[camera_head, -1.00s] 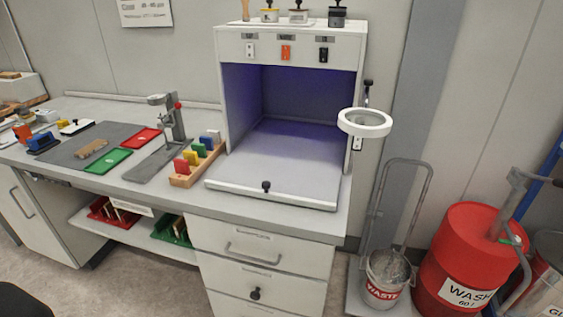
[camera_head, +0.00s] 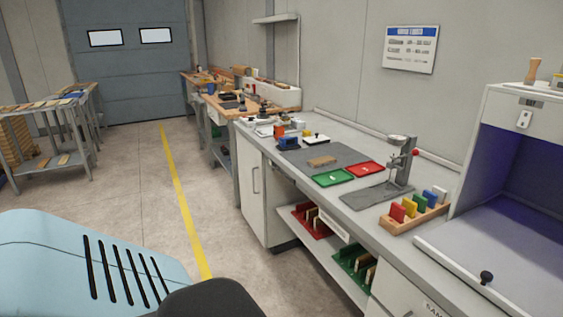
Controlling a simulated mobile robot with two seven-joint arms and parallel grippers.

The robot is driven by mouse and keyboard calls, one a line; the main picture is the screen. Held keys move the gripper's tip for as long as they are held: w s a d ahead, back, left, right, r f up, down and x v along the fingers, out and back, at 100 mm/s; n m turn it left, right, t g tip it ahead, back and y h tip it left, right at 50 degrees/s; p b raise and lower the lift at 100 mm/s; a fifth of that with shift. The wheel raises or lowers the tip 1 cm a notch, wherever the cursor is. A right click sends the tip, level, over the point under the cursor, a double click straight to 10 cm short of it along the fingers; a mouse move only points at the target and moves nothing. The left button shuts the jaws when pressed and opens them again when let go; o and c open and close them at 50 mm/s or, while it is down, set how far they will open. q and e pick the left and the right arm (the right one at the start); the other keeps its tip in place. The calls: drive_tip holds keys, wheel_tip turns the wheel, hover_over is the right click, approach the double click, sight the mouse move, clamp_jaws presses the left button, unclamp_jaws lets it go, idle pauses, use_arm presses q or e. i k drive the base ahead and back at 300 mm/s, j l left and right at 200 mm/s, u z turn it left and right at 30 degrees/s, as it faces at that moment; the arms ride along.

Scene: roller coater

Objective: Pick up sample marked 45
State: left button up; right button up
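No sample with a readable 45 shows in the head view. Wooden pieces also lie on a cart (camera_head: 40,164) at the far left. Neither of my grippers is in view.
The bench also holds a green tray (camera_head: 334,178), a red tray (camera_head: 365,169), a stand (camera_head: 403,165) and a wooden holder with coloured pieces (camera_head: 416,218). A booth (camera_head: 513,240) is at right. The floor (camera_head: 130,180) by the yellow line is clear.

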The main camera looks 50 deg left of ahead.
sight(325, 160)
drive_tip(key=u, duration=1.4)
drive_tip(key=i+j+z, duration=0.1)
drive_tip(key=z, duration=0.35)
drive_tip(key=i+j+z, duration=0.1)
drive_tip(key=z, duration=0.35)
drive_tip(key=j+z, duration=0.2)
drive_tip(key=z, duration=0.25)
drive_tip(key=i+j+z, duration=0.1)
drive_tip(key=j+z, duration=0.15)
drive_tip(key=j, duration=0.2)
drive_tip(key=j+z, duration=0.25)
drive_tip(key=j, duration=0.2)
drive_tip(key=j+z, duration=0.25)
drive_tip(key=j, duration=1.55)
drive_tip(key=k+j+z, duration=0.1)
drive_tip(key=j, duration=0.8)
